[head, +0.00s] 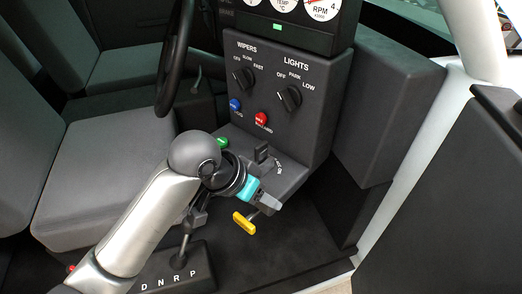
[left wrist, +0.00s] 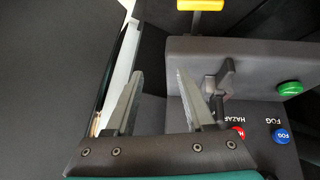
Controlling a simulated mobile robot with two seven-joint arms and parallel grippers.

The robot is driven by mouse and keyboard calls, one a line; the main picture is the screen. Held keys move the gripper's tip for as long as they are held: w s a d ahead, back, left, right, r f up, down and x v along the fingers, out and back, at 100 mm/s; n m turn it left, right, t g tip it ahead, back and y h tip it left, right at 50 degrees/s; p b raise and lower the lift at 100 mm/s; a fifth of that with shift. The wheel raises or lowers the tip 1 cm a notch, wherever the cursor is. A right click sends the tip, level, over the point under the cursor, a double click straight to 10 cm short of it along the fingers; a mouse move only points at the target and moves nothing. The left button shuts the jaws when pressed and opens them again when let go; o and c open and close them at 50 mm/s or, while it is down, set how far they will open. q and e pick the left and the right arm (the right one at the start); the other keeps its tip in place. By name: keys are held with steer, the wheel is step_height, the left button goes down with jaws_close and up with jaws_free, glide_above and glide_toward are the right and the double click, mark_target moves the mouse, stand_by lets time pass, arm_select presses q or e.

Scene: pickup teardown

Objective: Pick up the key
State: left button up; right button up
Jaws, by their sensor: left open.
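I cannot clearly identify a key. A dark, upright lever-like piece (head: 262,153) stands in a slot on the console's lower shelf; it also shows in the left wrist view (left wrist: 224,76), just right of my fingers. A yellow T-shaped handle (head: 244,222) sits below the shelf and shows at the top of the left wrist view (left wrist: 200,5). My left gripper (head: 270,204) is in front of the shelf, above the yellow handle in the picture. Its fingers (left wrist: 158,76) are apart with nothing between them. The arm hides part of the shelf. My right gripper is not in view.
The console (head: 275,85) has wiper and light knobs and red, blue and green buttons. A steering wheel (head: 178,60) is left of it, and a gear selector (head: 185,255) stands below. Seats are at left, a door panel (head: 450,200) at right. Dark floor lies below.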

arm_select(q)
steer(key=w+r+m, duration=0.1)
steer(key=w+r, duration=0.4)
steer(key=r, duration=0.1)
steer(key=y, duration=0.2)
glide_toward(260, 144)
steer(key=x, duration=0.5)
steer(key=shift+w+d, duration=0.1)
steer(key=shift+d, duration=0.35)
steer(key=shift+a+x, duration=0.2)
steer(key=shift+x, duration=1.25)
steer(key=shift+a+x, duration=0.2)
steer(key=shift+x, duration=1.2)
steer(key=shift+s+f, duration=0.15)
steer(key=shift+s, duration=0.05)
jaws_close()
